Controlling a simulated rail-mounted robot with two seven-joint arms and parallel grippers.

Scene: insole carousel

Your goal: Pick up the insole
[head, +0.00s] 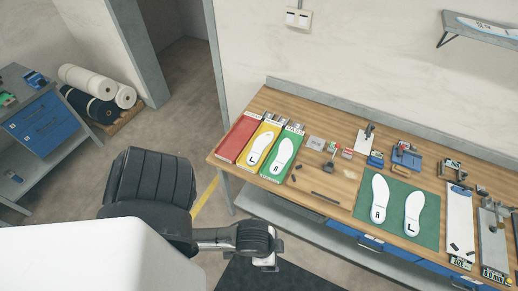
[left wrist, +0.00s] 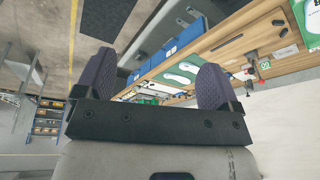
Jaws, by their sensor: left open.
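Two white insoles lie side by side on a green mat (head: 396,239) on the wooden bench: the insole marked R (head: 379,197) and the insole marked L (head: 413,212). Another insole marked L (head: 262,145) lies in the yellow tray, and another marked R (head: 283,155) in the green tray. My left gripper (head: 266,262) is in front of the bench, well apart from every insole. In the left wrist view its two dark fingers (left wrist: 161,85) stand wide apart with nothing held between them. My right gripper is out of view.
A red tray (head: 238,139) without an insole stands left of the yellow tray (head: 251,160) and green tray (head: 273,176). Small tools and clamps (head: 405,155) line the bench's back. A white board (head: 459,222) lies right of the mat. The bench's front edge (head: 290,206) lies beyond my left gripper.

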